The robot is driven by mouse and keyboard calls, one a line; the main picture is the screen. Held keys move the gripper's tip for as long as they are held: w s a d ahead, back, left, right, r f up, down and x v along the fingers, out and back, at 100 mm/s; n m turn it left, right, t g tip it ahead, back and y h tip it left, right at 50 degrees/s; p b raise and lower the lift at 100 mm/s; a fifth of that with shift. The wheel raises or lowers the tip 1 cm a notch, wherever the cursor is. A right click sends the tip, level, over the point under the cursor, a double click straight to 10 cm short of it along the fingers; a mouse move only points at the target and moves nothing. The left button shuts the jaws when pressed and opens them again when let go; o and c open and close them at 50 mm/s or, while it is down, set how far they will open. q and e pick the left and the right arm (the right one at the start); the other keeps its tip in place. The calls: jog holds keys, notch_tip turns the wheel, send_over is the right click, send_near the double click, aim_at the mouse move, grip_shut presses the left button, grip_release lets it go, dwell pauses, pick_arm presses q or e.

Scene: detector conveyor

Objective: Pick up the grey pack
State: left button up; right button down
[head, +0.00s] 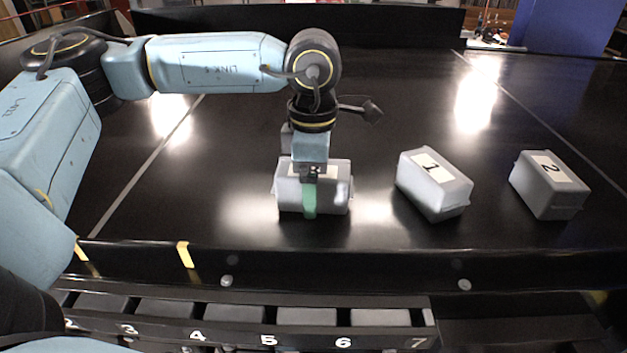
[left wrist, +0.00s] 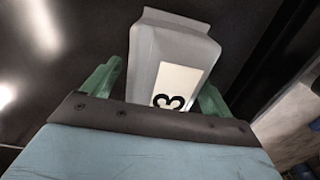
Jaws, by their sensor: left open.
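Three grey packs with white number labels are on the black conveyor. My left gripper (head: 309,205) is lowered from above at the pack (head: 338,194) on the left of the row. In the left wrist view that pack (left wrist: 170,55) bears a "3" and sits between the two green fingers of my left gripper (left wrist: 155,88), which are open on either side of it. Whether a finger touches it I cannot tell. The pack labelled 1 (head: 436,190) and the pack labelled 2 (head: 552,188) stand to the right. My right gripper does not show.
The black conveyor (head: 240,135) is clear around the packs, with bright reflections. Its dark front edge (head: 340,268) carries yellow marks at left. Below it is a rack (head: 235,336) of numbered slots. A blue panel (head: 570,25) stands at the back right.

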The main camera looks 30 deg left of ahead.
pick_arm(q)
jog(key=c, duration=1.3)
jog(key=shift+c, duration=0.3)
jog(key=shift+r, duration=0.1)
